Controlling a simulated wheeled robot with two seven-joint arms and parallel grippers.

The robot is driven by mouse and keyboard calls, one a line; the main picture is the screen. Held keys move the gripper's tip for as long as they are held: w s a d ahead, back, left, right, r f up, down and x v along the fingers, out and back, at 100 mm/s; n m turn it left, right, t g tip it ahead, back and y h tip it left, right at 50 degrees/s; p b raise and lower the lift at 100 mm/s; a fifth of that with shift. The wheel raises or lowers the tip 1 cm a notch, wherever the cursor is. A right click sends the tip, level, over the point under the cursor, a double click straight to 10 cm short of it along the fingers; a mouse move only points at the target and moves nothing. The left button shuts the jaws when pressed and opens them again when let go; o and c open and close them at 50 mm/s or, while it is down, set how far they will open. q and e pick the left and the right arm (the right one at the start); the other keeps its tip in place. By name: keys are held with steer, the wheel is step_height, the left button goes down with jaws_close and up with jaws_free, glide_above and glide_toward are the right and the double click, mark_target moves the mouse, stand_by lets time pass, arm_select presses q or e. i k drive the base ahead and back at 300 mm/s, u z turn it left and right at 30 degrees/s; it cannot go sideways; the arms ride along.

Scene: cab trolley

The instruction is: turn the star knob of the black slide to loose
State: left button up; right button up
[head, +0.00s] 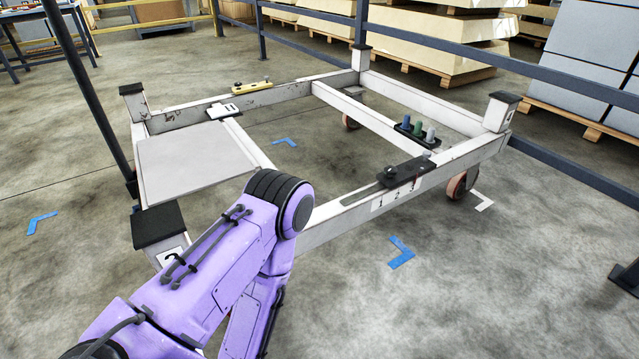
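The black slide (408,170) sits on top of the near rail of the white trolley frame (335,226), towards its right part. A dark knob (390,171) shows on the slide; it is too small to tell its star shape or how tight it is. A white label (396,194) with the numbers 1, 2 and 3 is on the rail's side below the slide. My purple left arm comes in from the lower left and bends in front of the trolley, left of the slide. Neither of my grippers is in view.
A black holder with blue, green and whitish pegs (418,129) stands behind the slide. A yellow slide (251,88) is on the far rail. A grey plate (190,157) covers the trolley's left part. Dark blue railings (575,165) run behind.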

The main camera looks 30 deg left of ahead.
mark_target(390, 170)
steer(key=u, duration=0.3)
steer(key=k, duration=0.45)
steer(key=z, duration=1.15)
steer(key=i, duration=1.5)
steer(key=u, duration=0.3)
